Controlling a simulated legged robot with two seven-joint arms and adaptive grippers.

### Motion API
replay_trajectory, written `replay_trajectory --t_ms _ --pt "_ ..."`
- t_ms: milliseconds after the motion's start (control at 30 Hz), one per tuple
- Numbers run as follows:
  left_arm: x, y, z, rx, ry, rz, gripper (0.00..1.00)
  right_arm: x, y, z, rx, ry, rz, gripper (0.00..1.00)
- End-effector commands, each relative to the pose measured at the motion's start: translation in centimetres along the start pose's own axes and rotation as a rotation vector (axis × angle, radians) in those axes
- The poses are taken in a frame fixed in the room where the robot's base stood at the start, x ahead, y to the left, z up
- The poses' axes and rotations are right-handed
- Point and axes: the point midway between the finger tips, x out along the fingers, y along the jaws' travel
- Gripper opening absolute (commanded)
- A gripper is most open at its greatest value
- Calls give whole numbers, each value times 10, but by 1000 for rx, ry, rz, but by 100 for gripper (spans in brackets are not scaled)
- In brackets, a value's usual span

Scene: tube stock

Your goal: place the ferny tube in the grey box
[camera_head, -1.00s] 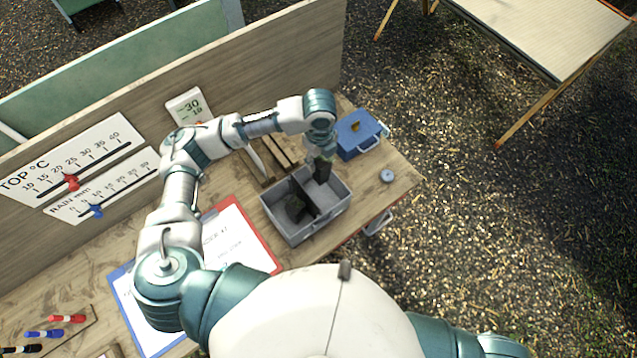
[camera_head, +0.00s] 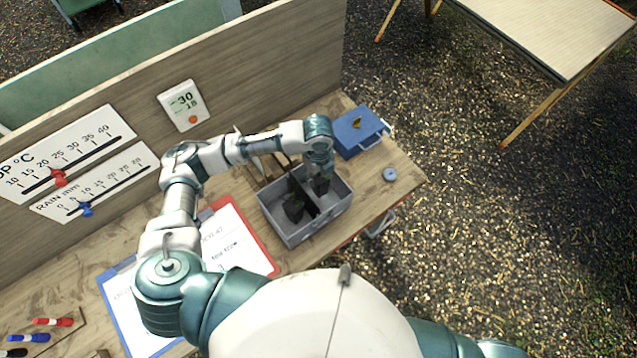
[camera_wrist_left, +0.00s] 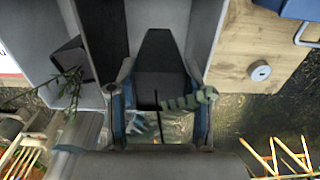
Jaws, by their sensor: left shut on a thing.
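The grey box (camera_head: 283,231) stands on the bench, with a divider making two compartments; it also shows in the wrist view (camera_wrist_left: 203,28). My left gripper (camera_head: 320,170) is over the right compartment, shut on a dark tapered tube (camera_head: 321,186). In the wrist view this tube (camera_wrist_left: 158,60) is upright between the fingers (camera_wrist_left: 160,100), with a jagged grey-green frond (camera_wrist_left: 190,100); I take it for the ferny tube. Its lower part is inside the compartment; whether it touches the floor I cannot tell. Another dark tube (camera_head: 293,210) with a thin leafy sprig (camera_wrist_left: 70,85) stands in the left compartment.
A blue box (camera_head: 357,135) stands behind the grey box, with a small round metal item (camera_head: 390,174) to its right. A red clipboard (camera_head: 258,245) lies to the left. Wooden slats (camera_head: 262,170) lie behind, near the upright board (camera_head: 240,95). Bench edge is close at right.

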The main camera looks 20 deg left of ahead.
Motion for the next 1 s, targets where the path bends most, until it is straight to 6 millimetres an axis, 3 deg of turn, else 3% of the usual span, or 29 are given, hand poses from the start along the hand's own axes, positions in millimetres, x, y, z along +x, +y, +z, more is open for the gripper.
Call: replay_trajectory --t_ms 300,667,700,1000 --pt "49 1 2 0 3 0 8 -4 0 -2 -1 -2 3 75" --pt "53 2 3 0 2 -2 8 -4 -1 -2 1 -2 2 75" --pt "53 1 2 0 2 -2 57 -4 -2 -2 1 -2 1 75" --pt "53 0 1 1 0 0 60 -4 -3 -3 2 -1 -1 75"
